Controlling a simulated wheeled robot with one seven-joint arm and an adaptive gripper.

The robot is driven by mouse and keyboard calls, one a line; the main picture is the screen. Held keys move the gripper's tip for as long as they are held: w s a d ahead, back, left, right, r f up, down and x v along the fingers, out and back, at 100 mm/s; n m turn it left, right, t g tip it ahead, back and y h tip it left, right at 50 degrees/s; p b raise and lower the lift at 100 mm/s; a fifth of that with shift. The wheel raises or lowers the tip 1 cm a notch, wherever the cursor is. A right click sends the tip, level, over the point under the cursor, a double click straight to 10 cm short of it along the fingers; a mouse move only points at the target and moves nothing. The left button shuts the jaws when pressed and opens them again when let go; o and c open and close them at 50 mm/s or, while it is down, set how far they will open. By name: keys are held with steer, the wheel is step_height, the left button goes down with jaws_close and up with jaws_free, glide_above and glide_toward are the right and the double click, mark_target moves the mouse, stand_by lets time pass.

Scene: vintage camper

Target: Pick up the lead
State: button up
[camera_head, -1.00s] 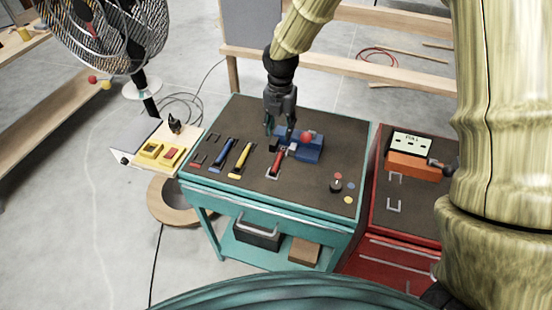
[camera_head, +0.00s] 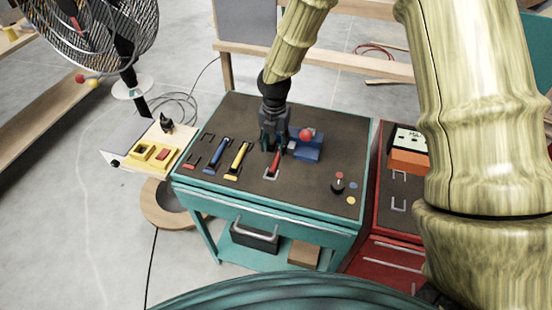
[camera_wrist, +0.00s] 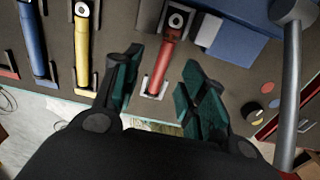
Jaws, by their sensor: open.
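A red lead-like piece with a pale ring at one end (camera_wrist: 163,62) lies on the dark top of the teal cart (camera_head: 310,182), its near end in a pale bracket. It also shows in the head view (camera_head: 274,162), partly hidden by my gripper. My gripper (camera_head: 273,147) is open and low over it. In the wrist view my gripper (camera_wrist: 163,62) has one finger on each side of the red piece, with a gap to each. Whether the fingers reach down to the cart top I cannot tell. A yellow piece (camera_head: 238,160) and a blue piece (camera_head: 217,155) lie to the left.
A blue block-like device (camera_head: 308,150) with a red ball (camera_head: 306,134) stands close right of my gripper. A black knob (camera_head: 337,186) is at the front right. A red cart with an orange meter (camera_head: 408,161) stands at right. A fan (camera_head: 95,40) stands at left.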

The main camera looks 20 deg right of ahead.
mark_target(276, 158)
steer(key=shift+s+d+f+p, duration=0.1)
steer(key=shift+s+f+p, duration=0.05)
steer(key=shift+f+p, duration=0.35)
steer(key=shift+s+f+p, duration=0.15)
steer(key=shift+f+p, duration=0.15)
steer(key=shift+f, duration=0.3)
steer(key=shift+f+p, duration=0.65)
steer(key=shift+f, duration=1.1)
jaws_close()
